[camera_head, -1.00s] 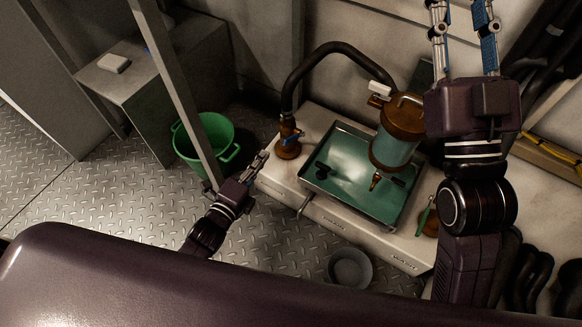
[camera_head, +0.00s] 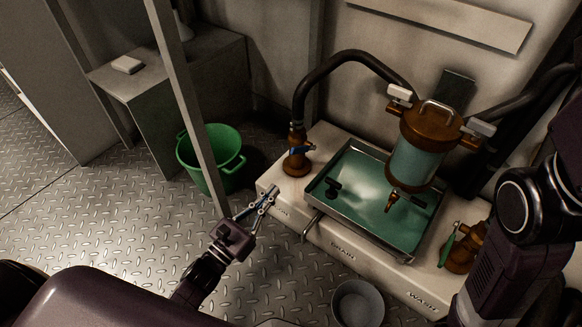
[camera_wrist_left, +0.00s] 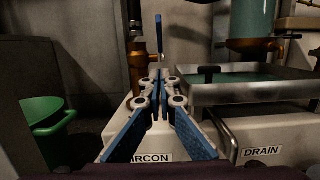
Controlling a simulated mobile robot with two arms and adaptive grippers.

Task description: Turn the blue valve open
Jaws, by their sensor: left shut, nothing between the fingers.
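The blue valve handle (camera_head: 302,150) is a small lever on a brass pipe fitting (camera_head: 296,163) at the back left corner of the white bench. In the left wrist view the blue handle (camera_wrist_left: 159,34) stands upright just beyond my fingertips, beside the brass pipe (camera_wrist_left: 137,68). My left gripper (camera_head: 273,191) is shut and empty, in front of and below the fitting, apart from the handle. It also shows in the left wrist view (camera_wrist_left: 160,76), pointing towards the valve. My right gripper is out of view; only part of the right arm shows at the right.
A green tray (camera_head: 360,190) sits on the bench, with a brass-capped glass vessel (camera_head: 415,160) over it. A green bucket (camera_head: 207,165) and a metal post (camera_head: 190,110) stand left of the bench. A grey bowl (camera_head: 357,302) is on the floor.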

